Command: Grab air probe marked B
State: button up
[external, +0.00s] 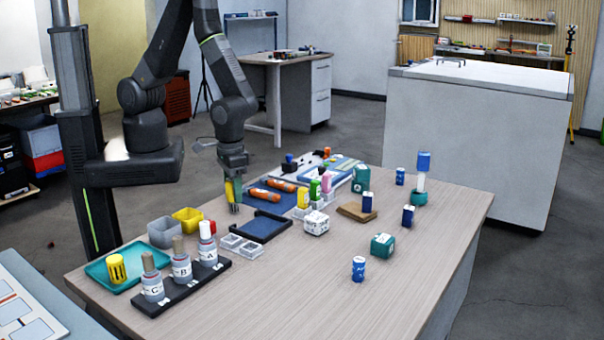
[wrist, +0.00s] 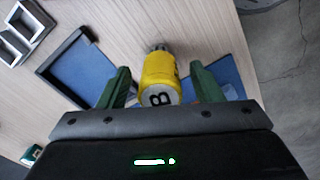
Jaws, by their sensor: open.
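A yellow cylindrical probe (wrist: 160,72) with a dark mark that reads like a B on its pale end stands between my fingers in the wrist view. In the external view a sliver of this yellow probe (external: 229,191) shows beside my fingers. My gripper (wrist: 159,80) is open, with one green finger on each side of the probe. I see gaps between the fingers and the probe. In the external view my gripper (external: 236,200) points down over the left part of the table, near the blue mats. The probe's lower part is partly hidden.
A black rack (external: 190,290) holds grey bottles marked C, B and A. A teal tray (external: 125,285) with another yellow cylinder (external: 116,268) is to its left. Orange cylinders (external: 280,184) lie close right of my gripper. The table (external: 300,300) is clear at the front right.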

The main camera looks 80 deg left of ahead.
jog(key=c, duration=1.1)
jog(key=shift+r, duration=0.15)
